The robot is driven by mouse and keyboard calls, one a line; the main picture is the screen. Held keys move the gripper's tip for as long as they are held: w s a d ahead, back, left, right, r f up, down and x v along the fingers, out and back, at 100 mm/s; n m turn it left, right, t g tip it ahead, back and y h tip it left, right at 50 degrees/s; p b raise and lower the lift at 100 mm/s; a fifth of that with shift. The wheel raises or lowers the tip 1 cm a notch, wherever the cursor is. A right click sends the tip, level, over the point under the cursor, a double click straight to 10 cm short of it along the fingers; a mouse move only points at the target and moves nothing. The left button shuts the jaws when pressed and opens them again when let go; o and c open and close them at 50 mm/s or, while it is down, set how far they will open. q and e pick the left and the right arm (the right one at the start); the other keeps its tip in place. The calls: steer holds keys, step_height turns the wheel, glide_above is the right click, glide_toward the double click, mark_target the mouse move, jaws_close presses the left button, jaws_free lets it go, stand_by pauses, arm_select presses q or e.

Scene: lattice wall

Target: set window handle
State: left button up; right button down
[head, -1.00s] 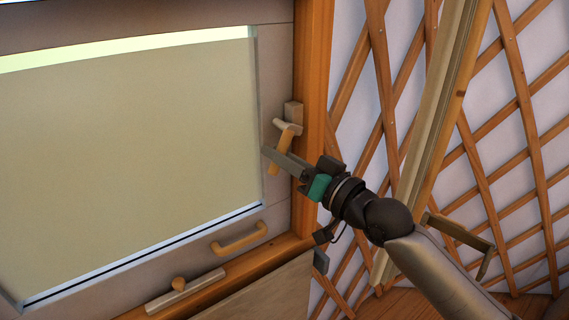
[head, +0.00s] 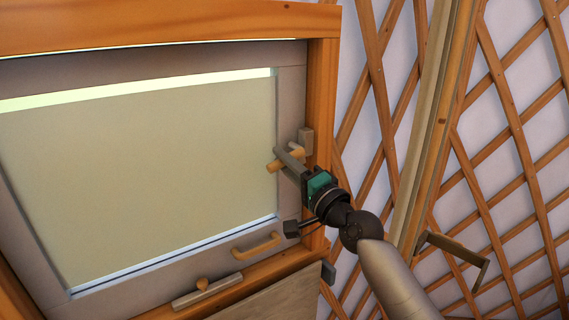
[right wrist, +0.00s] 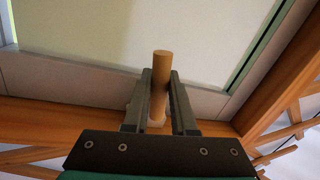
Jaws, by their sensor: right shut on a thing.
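The window handle (head: 272,166) is a light wooden lever on the right side of the grey window frame, lying nearly level with its free end to the left. My right gripper (head: 286,161) reaches it from the lower right and is shut on it. In the right wrist view the handle (right wrist: 161,66) stands between the two fingers of my right gripper (right wrist: 161,78), its rounded end showing past the tips. Part of the handle near its mount is hidden by the fingers. My left gripper is not in view.
A wooden pull bar (head: 258,246) sits on the lower window frame. A wooden lattice wall (head: 510,130) and a thick upright post (head: 428,130) stand to the right.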

steer(key=shift+r+m+t+h+p, duration=0.3)
steer(key=shift+r+m+p, duration=0.15)
steer(key=shift+m+p, duration=0.35)
steer(key=c, duration=0.7)
jaws_free()
steer(key=shift+f, duration=0.1)
steer(key=shift+b+v, duration=1.1)
steer(key=shift+v, duration=6.5)
